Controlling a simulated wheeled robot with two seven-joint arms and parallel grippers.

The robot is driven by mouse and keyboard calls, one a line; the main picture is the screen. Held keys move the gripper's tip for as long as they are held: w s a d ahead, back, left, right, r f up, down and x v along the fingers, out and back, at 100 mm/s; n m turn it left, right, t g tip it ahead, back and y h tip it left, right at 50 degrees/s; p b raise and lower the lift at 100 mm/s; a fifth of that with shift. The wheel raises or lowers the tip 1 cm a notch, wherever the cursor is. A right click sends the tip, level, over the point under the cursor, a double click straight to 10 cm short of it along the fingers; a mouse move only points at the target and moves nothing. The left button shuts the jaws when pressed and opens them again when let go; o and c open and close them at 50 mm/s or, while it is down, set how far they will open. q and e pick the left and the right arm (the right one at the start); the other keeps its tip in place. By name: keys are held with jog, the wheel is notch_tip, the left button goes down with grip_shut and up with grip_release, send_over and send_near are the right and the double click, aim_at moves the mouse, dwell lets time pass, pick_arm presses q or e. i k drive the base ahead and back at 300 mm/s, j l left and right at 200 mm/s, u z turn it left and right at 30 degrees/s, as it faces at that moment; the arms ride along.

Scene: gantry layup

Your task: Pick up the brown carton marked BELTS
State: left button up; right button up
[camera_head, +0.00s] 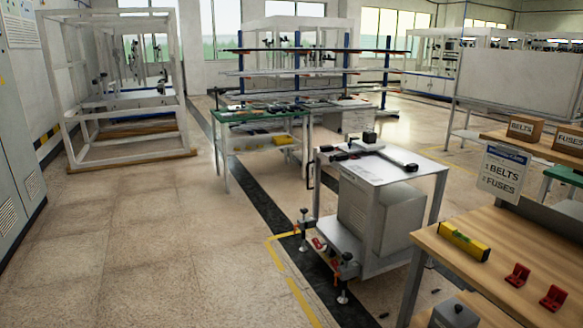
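The brown carton marked BELTS (524,128) sits on a raised wooden shelf (496,137) at the right of the head view. A second brown carton marked FUSES (568,140) stands just to its right, partly cut off by the picture edge. A white sign (503,173) listing BELTS and FUSES hangs below the shelf front. Neither of my grippers shows in this view.
A wooden workbench (470,248) below the shelf bears a yellow level (464,241) and two red items (517,275). A wheeled metal cart (385,200) stands left of the bench. The floor (150,250) at left is clear.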

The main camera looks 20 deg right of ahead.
aim_at(527, 129)
jog(key=i, duration=3.1)
jog(key=z, duration=4.5)
